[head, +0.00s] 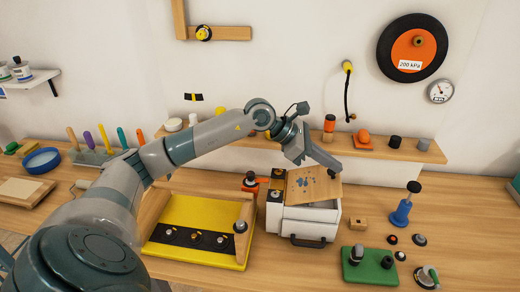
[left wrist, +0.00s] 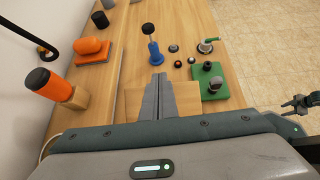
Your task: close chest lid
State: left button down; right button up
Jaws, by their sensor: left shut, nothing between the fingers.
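The chest is a white box (head: 311,226) with a dark front handle, standing on the bench right of centre in the head view. Its wooden lid (head: 303,190), with blue marks, sits over the top and looks tilted; how far it stands open I cannot tell. My left gripper (head: 334,172) is shut and empty, at the lid's upper right edge; contact is unclear. In the left wrist view its closed fingers (left wrist: 159,86) lie over a wooden panel (left wrist: 134,103), apparently the lid. A dark gripper, apparently my right one (left wrist: 298,103), shows at the right edge, its jaws unclear.
A yellow tray (head: 195,214) lies left of the chest. A blue plunger-like tool (head: 402,212), a small wooden block (head: 358,223) and a green base (head: 369,268) stand to its right. A wooden shelf (head: 385,149) with orange and black parts runs behind.

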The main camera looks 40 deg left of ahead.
aim_at(338, 179)
pick_arm(q)
jog(key=shift+w+d+f, duration=0.25)
jog(key=shift+f, duration=0.15)
jog(key=shift+w+d+f+g+y+b, duration=0.1)
jog(key=shift+d+f+g+y+b, duration=0.1)
jog(key=shift+f+b, duration=0.2)
jog(key=shift+w+d+f+g+y+b, duration=0.15)
jog(key=shift+f+b, duration=0.1)
jog(key=shift+f, duration=0.15)
jog(key=shift+w+d+f+b, duration=0.15)
jog(key=shift+d+f+b, duration=0.15)
jog(key=shift+f+b, duration=0.55)
jog(key=shift+w+d+f+b, duration=0.15)
jog(key=shift+b, duration=0.2)
